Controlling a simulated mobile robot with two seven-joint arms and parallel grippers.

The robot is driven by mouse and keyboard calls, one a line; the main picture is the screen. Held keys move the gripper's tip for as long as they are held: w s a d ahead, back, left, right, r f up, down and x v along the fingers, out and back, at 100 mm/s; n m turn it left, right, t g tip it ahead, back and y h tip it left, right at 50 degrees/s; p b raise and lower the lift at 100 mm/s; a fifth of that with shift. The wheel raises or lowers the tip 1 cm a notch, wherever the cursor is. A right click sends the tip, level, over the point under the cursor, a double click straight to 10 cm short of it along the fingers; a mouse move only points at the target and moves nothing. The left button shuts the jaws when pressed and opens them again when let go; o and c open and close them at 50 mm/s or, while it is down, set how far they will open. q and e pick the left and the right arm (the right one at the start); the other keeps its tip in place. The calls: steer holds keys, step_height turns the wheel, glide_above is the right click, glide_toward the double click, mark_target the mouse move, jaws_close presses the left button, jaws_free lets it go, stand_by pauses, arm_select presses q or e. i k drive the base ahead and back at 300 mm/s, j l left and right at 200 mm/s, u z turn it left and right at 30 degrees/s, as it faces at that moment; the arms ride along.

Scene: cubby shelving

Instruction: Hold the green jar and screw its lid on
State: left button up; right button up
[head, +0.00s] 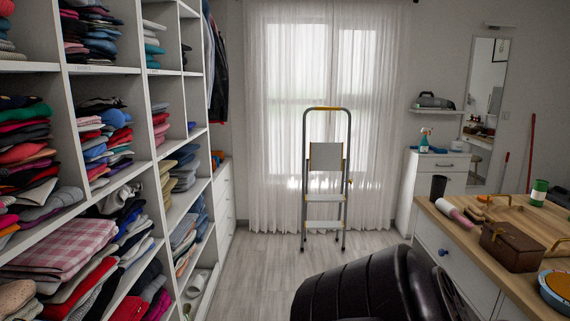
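A small green jar (538,192) with a pale band stands upright on the wooden countertop at the right. It is small in the view, and I cannot tell whether anything covers its mouth. I cannot make out a separate lid for certain.
The wooden countertop (478,238) also holds a brown box (512,246), a dark cup (438,187) and a blue-rimmed round container (556,288). A black rounded object (345,284) fills the bottom middle. A stepladder (325,180) stands before the curtains. Clothes-filled shelving (142,71) lines the left.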

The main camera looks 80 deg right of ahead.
mark_target(540, 189)
steer(key=z, duration=4.1)
